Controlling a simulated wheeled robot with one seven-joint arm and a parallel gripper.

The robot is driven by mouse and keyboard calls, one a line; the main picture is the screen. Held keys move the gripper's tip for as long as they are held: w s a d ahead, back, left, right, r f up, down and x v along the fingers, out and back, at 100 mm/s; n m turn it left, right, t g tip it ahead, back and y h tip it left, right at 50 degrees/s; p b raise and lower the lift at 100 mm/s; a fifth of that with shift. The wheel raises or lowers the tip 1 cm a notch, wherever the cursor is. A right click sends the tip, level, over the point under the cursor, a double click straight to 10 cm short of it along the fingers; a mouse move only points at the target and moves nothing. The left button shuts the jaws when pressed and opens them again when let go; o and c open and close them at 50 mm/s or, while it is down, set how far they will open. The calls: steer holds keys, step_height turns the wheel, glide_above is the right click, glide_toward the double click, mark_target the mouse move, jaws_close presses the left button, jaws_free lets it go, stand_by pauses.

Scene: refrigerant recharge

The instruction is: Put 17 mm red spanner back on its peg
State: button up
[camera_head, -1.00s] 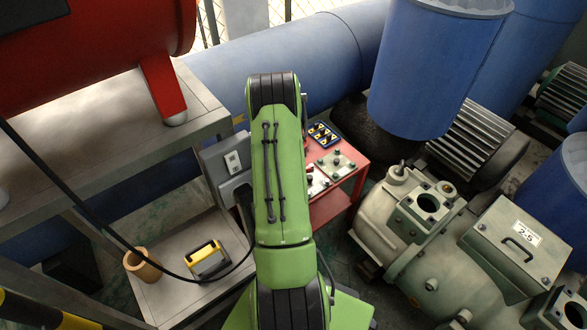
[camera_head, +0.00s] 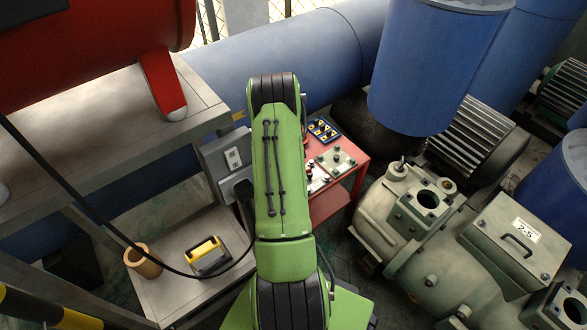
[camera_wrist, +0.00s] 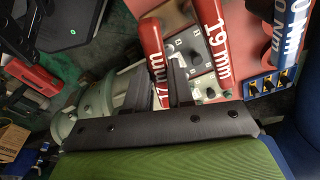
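The 17 mm red spanner (camera_wrist: 150,45) shows in the wrist view, its white "17 mm" lettering running down towards my gripper. My gripper (camera_wrist: 156,72) has one dark finger on each side of the red handle, and the handle seems to fill the gap, so it looks shut on the spanner. The spanner's far end and the peg cannot be made out. A second red spanner (camera_wrist: 214,35), marked "19 mm", is just to the right, apart from my fingers.
A red trolley (camera_head: 352,158) stands beyond my arm with a blue-edged panel (camera_head: 323,130) and grey fixtures. A blue torque tool (camera_wrist: 288,35) is close on the right in the wrist view. A green compressor (camera_head: 450,240) stands right; a shelf with a yellow device (camera_head: 205,254) is left.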

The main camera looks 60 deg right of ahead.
steer(key=o, duration=0.4)
steer(key=shift+o, duration=0.2)
step_height(320, 180, up, 16)
steer(key=w+a+p, duration=0.1)
steer(key=p, duration=0.3)
steer(key=shift+w+a+f, duration=0.15)
steer(key=shift+w+a, duration=0.1)
steer(key=shift+w, duration=0.05)
steer(key=shift+s+f, duration=0.1)
